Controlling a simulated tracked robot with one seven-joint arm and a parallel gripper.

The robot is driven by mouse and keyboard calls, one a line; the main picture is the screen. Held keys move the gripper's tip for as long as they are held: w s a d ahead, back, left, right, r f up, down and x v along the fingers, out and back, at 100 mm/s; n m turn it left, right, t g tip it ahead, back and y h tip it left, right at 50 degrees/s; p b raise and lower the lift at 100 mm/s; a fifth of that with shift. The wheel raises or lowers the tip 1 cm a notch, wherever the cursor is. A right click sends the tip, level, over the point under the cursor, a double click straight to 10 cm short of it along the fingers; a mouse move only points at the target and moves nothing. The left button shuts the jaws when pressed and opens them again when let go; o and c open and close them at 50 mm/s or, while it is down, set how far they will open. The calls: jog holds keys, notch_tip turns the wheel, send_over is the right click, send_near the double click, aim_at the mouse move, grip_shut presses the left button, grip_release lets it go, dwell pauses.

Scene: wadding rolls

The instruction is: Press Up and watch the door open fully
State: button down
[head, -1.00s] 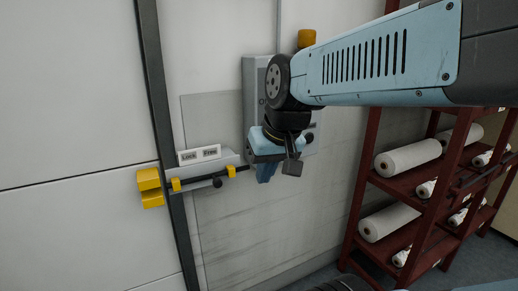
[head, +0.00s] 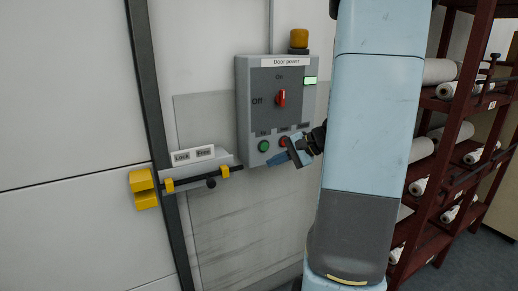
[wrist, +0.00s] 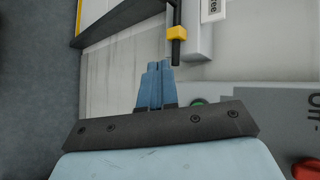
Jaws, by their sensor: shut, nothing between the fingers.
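The grey control box (head: 244,110), labelled "Door power", is on the wall in the head view. Its red switch (head: 281,98) stands upright, towards On. Below are a green button (head: 264,146) and a red button (head: 283,141); further right my gripper and arm hide the box. The labels above the buttons are too small to read surely. In the wrist view, the gripper body partly covers the green button (wrist: 198,102). The pale door (head: 70,120) at left looks closed.
A sliding bolt (head: 225,173) sits left of the box under a Lock/Free sign (head: 194,155); its knob is at the Free side. A yellow bracket (head: 143,189) is on the door. A dark red rack (head: 425,190) with white rolls stands right, behind my arm.

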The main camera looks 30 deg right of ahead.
aim_at(264, 147)
jog(key=d, duration=0.1)
jog(key=w+d+f+m+t, duration=0.1)
jog(key=d, duration=0.1)
jog(key=d+m+t, duration=0.1)
jog(key=d, duration=0.1)
jog(key=shift+w+d+f, duration=0.2)
jog(key=shift+w+f, duration=0.05)
jog(key=shift+f, duration=0.05)
jog(key=shift+w, duration=0.15)
jog(key=w, duration=0.8)
jog(key=shift+w+a, duration=0.2)
jog(key=shift+w, duration=0.05)
jog(key=shift+w, duration=0.1)
dwell(1.7)
jog(key=shift+w, duration=0.3)
